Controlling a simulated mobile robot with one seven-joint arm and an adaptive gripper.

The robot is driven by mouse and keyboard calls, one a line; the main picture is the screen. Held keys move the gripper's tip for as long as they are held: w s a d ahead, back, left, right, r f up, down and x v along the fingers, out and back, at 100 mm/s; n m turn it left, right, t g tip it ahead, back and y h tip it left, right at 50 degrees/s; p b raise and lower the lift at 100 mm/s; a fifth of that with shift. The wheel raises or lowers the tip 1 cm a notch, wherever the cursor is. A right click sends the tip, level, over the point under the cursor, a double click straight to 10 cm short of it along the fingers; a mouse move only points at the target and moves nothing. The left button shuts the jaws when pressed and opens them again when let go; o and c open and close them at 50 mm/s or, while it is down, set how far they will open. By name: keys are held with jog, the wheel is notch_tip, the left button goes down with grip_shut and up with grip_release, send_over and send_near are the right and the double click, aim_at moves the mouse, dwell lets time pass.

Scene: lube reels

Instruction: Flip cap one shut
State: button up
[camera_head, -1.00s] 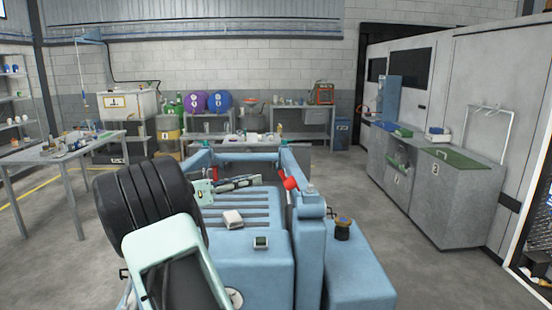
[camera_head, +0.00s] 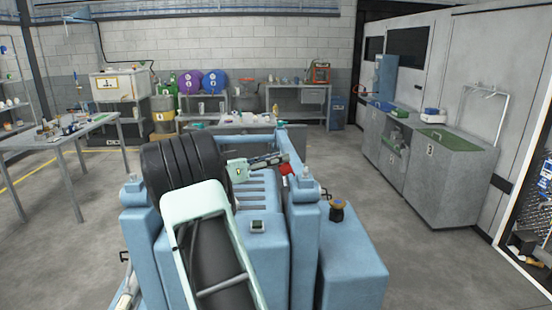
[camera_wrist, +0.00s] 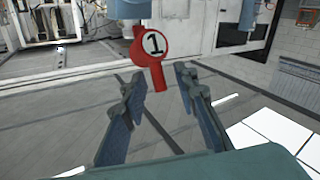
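A red piece with a round white label marked 1 (camera_wrist: 153,43) is in the wrist view, just beyond my fingertips. Its red stem (camera_wrist: 158,78) hangs down toward the gap between them. My gripper (camera_wrist: 162,90) is open, with visible space on both sides of the stem. In the head view a small red thing (camera_head: 286,169) shows at the end of my gripper (camera_head: 277,160), close to a blue post; it looks like the same piece. What the red piece is fixed to is unclear, and I cannot tell whether it is a cap.
A tank marked 1 (camera_head: 112,85) and purple drums (camera_head: 201,82) stand at the back. A workbench (camera_head: 70,131) is at the left, grey cabinets (camera_head: 450,185) at the right.

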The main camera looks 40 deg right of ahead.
jog(key=shift+c, duration=0.4)
grip_shut()
